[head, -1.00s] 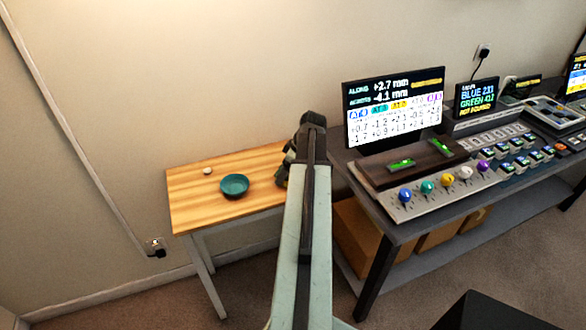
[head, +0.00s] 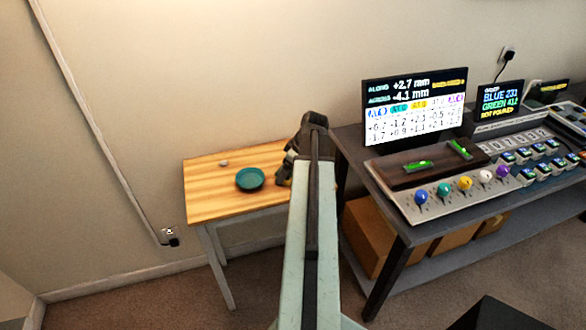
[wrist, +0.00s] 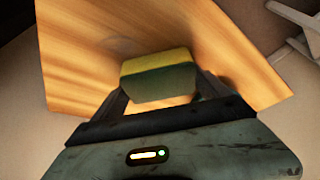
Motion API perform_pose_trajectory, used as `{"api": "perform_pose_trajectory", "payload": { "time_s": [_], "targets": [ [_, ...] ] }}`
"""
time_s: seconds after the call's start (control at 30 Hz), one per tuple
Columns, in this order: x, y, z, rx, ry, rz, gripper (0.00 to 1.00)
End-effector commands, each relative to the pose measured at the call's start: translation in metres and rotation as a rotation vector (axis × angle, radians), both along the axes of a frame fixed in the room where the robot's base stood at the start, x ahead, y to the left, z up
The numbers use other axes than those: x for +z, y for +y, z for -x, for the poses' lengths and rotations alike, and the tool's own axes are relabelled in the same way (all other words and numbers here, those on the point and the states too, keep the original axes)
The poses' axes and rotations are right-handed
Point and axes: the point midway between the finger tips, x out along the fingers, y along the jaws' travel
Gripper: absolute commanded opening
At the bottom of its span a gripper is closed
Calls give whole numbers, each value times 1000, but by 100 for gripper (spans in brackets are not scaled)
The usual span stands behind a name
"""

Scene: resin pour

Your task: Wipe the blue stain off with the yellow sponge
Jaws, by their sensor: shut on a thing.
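The yellow sponge (wrist: 158,75), with a green lower layer, is between the fingers of my gripper (wrist: 160,100) in the wrist view. My gripper is shut on it over the wooden table (wrist: 75,70). I cannot tell whether the sponge touches the tabletop. In the head view my gripper (head: 284,178) is at the right part of the table (head: 215,204), mostly hidden behind my arm. No clear blue stain shows. A faint greyish smudge (wrist: 122,45) lies on the wood beyond the sponge, to its left.
A teal bowl (head: 250,179) stands on the table just left of my gripper. A small pale object (head: 224,163) lies near the back left. A dark bench (head: 392,222) with a screen (head: 414,107) and control panel (head: 465,190) stands close on the right.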

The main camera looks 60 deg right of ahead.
Motion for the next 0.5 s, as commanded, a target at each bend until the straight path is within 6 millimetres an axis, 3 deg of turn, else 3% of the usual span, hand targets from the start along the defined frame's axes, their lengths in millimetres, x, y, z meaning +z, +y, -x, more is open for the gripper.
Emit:
{"api": "perform_pose_trajectory", "payload": {
  "time_s": [0.2,0.5],
  "targets": [
    [1,20,-13,5,0,-4,53],
    [-2,19,-14,0,1,-1,53]
  ]
}}
